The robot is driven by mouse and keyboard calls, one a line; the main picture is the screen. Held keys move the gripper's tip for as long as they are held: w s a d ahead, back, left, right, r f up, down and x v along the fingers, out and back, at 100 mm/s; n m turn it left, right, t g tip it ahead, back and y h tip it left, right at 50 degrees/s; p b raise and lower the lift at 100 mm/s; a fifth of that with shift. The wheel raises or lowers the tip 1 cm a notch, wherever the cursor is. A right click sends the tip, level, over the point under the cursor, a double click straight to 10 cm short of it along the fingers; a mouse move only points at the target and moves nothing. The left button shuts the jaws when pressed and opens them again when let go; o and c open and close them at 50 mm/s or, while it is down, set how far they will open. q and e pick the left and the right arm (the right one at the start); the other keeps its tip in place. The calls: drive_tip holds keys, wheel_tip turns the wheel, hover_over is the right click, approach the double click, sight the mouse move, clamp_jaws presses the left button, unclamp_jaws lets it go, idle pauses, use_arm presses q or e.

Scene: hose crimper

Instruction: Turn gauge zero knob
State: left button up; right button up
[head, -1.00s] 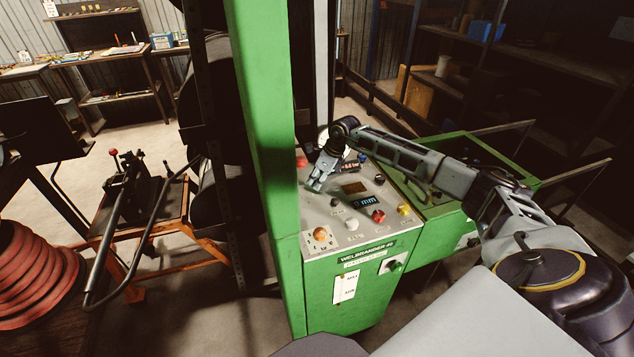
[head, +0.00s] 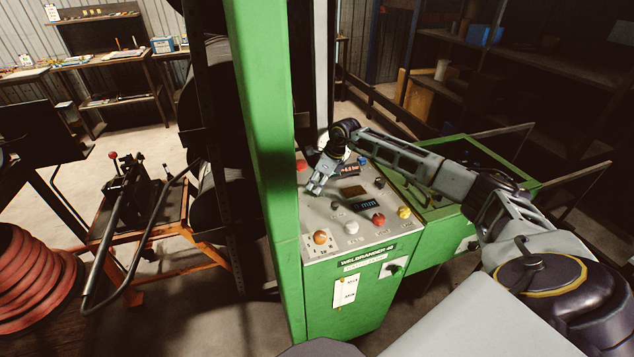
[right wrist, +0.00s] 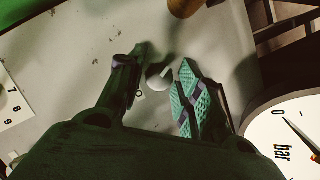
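A small pale round knob (right wrist: 158,77) with a notch in its edge sits on the panel in the right wrist view, beside a printed 0. It looks like the gauge zero knob. My right gripper (right wrist: 160,92) is open, with one finger on each side of the knob. I see a gap on both sides, so neither finger clearly touches it. In the head view my right gripper (head: 315,188) points down at the panel's left part and hides the knob. A round dial gauge (right wrist: 285,140) marked "bar" shows at the lower right of the wrist view. My left gripper is not in view.
A green post (head: 262,120) rises close left of my gripper. A brown knob (right wrist: 183,6) is ahead in the wrist view.

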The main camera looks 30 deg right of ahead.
drive_tip(key=v, duration=1.2)
drive_tip(key=shift+f, duration=0.1)
idle(0.7)
